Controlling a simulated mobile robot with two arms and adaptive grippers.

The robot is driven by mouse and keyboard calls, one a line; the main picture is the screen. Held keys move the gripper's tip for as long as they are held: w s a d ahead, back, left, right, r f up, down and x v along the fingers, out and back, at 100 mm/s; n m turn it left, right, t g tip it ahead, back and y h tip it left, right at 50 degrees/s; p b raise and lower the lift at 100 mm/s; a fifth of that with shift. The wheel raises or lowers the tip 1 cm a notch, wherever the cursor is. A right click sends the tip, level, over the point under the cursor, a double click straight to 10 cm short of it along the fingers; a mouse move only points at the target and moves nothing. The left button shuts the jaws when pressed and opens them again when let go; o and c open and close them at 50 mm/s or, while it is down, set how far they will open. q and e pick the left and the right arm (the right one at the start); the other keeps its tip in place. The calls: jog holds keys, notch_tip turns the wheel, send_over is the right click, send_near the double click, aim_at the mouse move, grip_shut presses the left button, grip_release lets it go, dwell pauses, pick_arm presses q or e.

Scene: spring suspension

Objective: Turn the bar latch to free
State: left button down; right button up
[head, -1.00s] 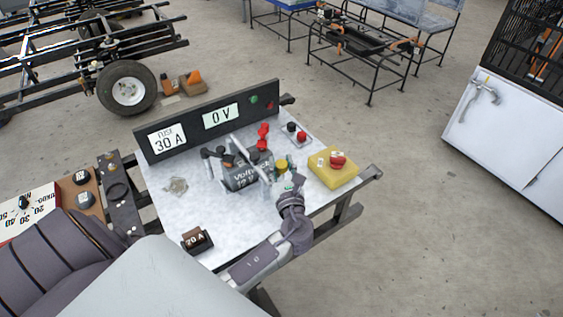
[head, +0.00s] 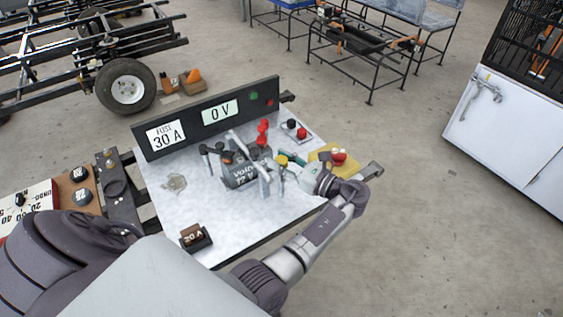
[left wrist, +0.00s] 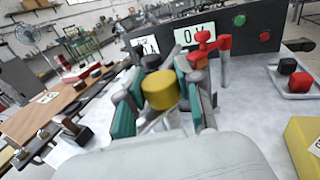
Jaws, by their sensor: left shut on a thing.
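The battery (head: 238,176), labelled Volt, stands on the pale bench top with a light grey bar (head: 263,176) across it. A yellow knob (head: 282,160) is at the right side of the battery; I take it as the bar latch's grip. My left gripper (head: 290,164) reaches it from the right, with the wrist partly over the yellow box. In the left wrist view, the teal fingers stand on both sides of the yellow knob (left wrist: 160,89), closed on it. What lies below the knob is mostly hidden. My right gripper is not in view.
A red terminal lever (head: 263,131) stands behind the battery. The yellow box (head: 325,153) with a red button is close to my left wrist. A panel (head: 208,118) reads 30 A and 0 V.

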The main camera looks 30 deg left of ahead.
aim_at(281, 159)
pick_arm(q)
jog(key=shift+n+g, duration=0.3)
jog(key=shift+g, duration=0.2)
jog(key=c, duration=0.7)
grip_release()
jog(key=shift+c, duration=0.2)
notch_tip(281, 159, up, 10)
jog(key=shift+a, duration=0.1)
